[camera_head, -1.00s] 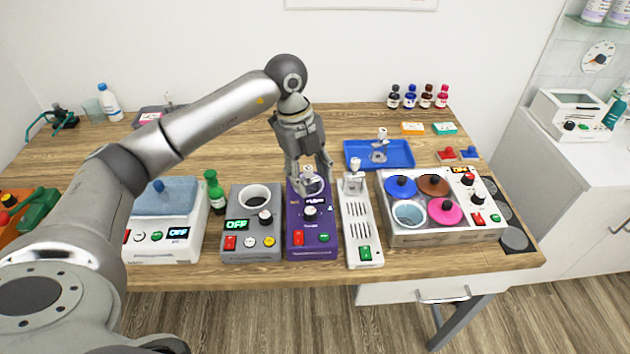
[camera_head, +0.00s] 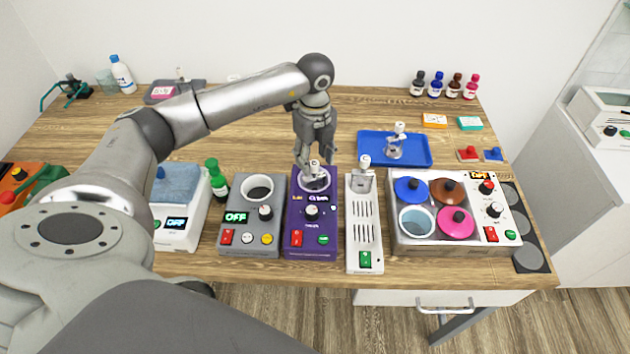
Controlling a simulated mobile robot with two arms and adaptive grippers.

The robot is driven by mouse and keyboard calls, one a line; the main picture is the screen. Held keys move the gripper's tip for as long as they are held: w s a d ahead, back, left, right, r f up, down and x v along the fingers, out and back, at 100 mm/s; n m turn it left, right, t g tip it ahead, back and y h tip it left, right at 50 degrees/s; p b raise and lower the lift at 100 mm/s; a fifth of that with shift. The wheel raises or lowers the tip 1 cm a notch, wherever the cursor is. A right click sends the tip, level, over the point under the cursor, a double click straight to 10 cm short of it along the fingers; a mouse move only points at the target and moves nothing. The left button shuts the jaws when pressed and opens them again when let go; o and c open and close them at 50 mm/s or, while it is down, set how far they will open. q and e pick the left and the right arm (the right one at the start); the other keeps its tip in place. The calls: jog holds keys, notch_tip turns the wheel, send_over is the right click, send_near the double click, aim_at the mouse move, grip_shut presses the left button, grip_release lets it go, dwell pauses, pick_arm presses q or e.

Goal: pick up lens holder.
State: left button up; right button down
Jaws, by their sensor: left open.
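Several small clear holders with white knobs are in view, and I take these to be lens holders. One lens holder (camera_head: 314,170) is at the round top opening of the purple device (camera_head: 312,240). Another stands at the back end of the white slotted device (camera_head: 365,235), its white knob (camera_head: 364,161) upright. A third holder (camera_head: 396,145) stands on the blue tray (camera_head: 375,157). My left gripper (camera_head: 316,157) points down, open, just behind and above the holder on the purple device. Whether it touches that holder is unclear. My right gripper is out of view.
A grey device (camera_head: 251,225) and a green bottle (camera_head: 218,185) stand left of the purple device. A box with coloured lids (camera_head: 460,235) stands at the right. Free wood lies behind the devices.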

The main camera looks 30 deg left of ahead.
aim_at(314, 164)
pick_arm(q)
notch_tip(314, 164, down, 3)
jog(key=shift+s+a+p, duration=0.1)
jog(key=shift+p, duration=0.6)
jog(key=shift+f, duration=0.3)
jog(key=shift+c, duration=1.8)
jog(key=c, duration=0.5)
grip_shut()
jog(key=shift+r, duration=0.1)
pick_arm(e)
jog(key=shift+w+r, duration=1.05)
